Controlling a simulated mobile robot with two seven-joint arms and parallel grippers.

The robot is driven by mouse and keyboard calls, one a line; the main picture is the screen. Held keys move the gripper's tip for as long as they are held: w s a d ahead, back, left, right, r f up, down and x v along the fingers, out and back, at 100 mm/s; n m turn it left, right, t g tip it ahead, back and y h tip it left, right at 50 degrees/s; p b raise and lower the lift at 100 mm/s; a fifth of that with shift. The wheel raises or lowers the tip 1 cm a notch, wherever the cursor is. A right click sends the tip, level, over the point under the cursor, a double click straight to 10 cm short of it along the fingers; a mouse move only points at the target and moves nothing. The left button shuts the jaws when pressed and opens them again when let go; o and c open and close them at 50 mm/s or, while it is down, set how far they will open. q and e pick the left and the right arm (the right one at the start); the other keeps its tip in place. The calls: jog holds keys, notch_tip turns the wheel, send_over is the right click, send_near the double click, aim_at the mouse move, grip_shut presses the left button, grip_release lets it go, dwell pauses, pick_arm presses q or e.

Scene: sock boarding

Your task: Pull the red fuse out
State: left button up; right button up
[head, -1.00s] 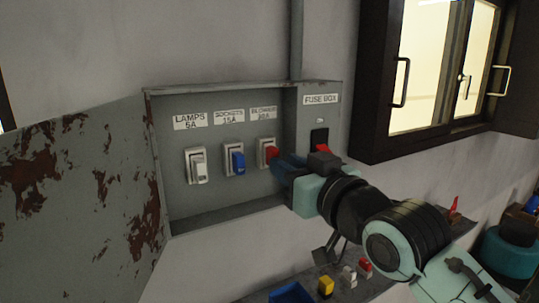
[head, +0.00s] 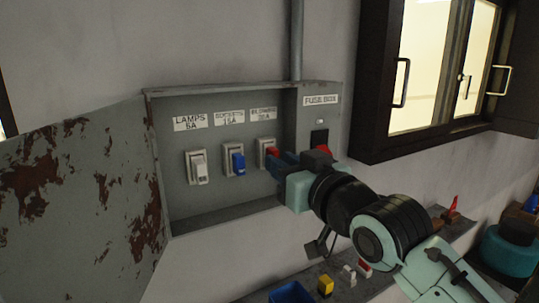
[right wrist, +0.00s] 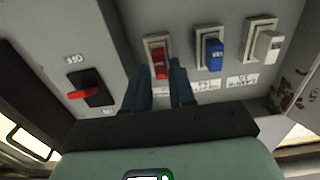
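The red fuse (head: 272,152) sits in its holder, the rightmost of the three in the open fuse box (head: 225,92). It also shows in the right wrist view (right wrist: 159,66), where the picture is upside down. My right gripper (head: 279,161) is at the fuse, coming from the right. In the right wrist view its two dark blue fingers (right wrist: 161,78) stand apart, with the red fuse in line with the gap between them. I cannot tell whether either finger touches it. My left gripper is not in view.
A blue fuse (head: 238,162) and a white fuse (head: 200,171) sit to the left. A red switch lever (right wrist: 85,90) is close beside my gripper. The box door (head: 80,190) hangs open at left. A shelf below holds a blue tray (head: 291,292) and a yellow fuse (head: 325,285).

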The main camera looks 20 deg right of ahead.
jog(key=shift+w+a+p, duration=0.1)
jog(key=shift+w+p, duration=0.4)
jog(key=shift+w, duration=0.85)
jog(key=shift+s, duration=0.25)
dwell(0.3)
grip_shut()
